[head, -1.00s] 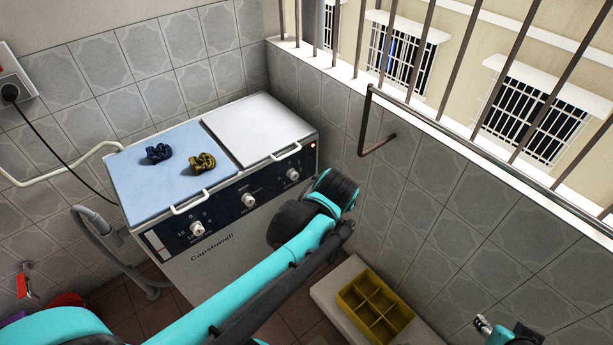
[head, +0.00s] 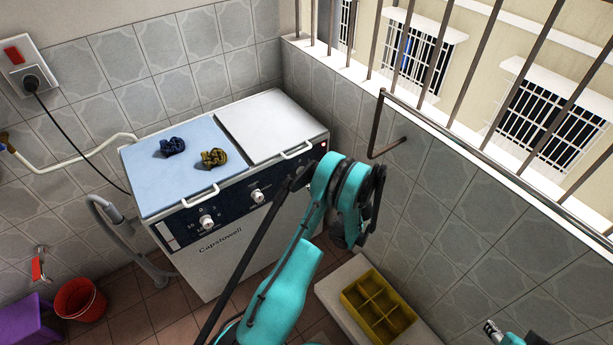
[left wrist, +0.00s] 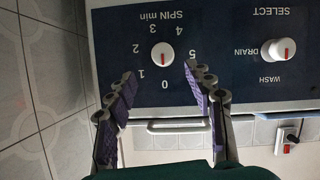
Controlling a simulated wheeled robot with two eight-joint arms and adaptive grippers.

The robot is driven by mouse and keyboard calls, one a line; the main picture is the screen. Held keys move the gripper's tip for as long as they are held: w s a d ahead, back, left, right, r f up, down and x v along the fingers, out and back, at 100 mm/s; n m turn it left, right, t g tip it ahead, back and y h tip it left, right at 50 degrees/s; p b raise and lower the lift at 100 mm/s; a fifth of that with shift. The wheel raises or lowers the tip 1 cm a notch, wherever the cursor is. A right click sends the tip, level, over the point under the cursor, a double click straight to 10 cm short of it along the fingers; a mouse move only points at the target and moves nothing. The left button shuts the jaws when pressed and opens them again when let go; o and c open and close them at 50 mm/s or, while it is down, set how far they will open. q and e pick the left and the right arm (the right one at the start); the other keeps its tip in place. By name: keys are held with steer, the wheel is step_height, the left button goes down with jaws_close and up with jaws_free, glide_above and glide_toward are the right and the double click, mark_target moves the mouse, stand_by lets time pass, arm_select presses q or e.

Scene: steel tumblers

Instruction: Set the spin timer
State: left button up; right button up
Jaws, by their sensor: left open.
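The spin timer knob (left wrist: 162,55) is white with a red mark, in the left wrist view, which shows the panel upside down. Numbers 0 to 5 ring it, and its mark appears to point toward 0. My left gripper (left wrist: 159,72) is open, with its purple-padded fingers toward either side of the knob, not visibly touching it. In the head view the washing machine (head: 225,247) stands against the wall, and my left arm hides the spin knob and my left gripper's fingers. My right gripper (head: 492,330) is barely in view at the bottom right; its jaws are unclear.
The select knob (left wrist: 280,52) sits beside the spin knob, and a lid handle (left wrist: 180,126) shows close to the fingers. Two scrunchies, blue (head: 172,147) and olive (head: 214,158), lie on the blue lid (head: 160,185). A yellow divided box (head: 376,308) stands at the right.

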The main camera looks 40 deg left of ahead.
mark_target(305, 175)
arm_select(q)
steer(key=x, duration=0.2)
steer(key=b+x, duration=0.1)
steer(key=x, duration=0.1)
steer(key=b+x, duration=0.1)
steer(key=x, duration=0.2)
steer(key=shift+s+f, duration=0.25)
steer(key=shift+f, duration=0.05)
steer(key=shift+w+a+f+b, duration=0.2)
steer(key=shift+w+a+b, duration=0.1)
steer(key=shift+a, duration=0.25)
steer(key=c, duration=1.2)
